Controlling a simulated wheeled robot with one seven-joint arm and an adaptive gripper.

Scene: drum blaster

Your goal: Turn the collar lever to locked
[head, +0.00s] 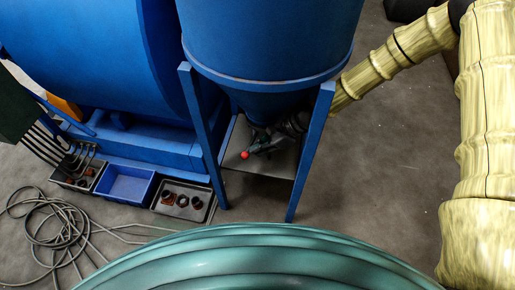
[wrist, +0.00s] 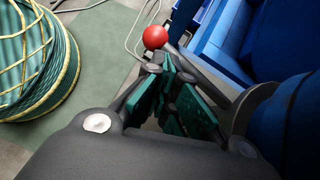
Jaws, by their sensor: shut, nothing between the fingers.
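The collar lever ends in a red ball knob (head: 245,155) under the blue hopper's cone. In the wrist view the red knob (wrist: 155,37) is just beyond my fingertips, and its grey rod (wrist: 210,72) runs down right to a dark round collar part (wrist: 262,103). My gripper (wrist: 160,62), with green finger pads, is shut and empty, close beside the rod; I cannot tell whether it touches. In the head view my gripper (head: 266,139) is small and dark by the lever, between the stand's legs. The collar's markings are not readable.
The blue hopper (head: 270,45) stands on blue legs (head: 310,155) close around the lever. A large blue drum (head: 95,50) is at left. A blue bin (head: 128,184) and grey trays (head: 183,201) sit on the floor, with a loose cable (head: 60,230) nearby.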

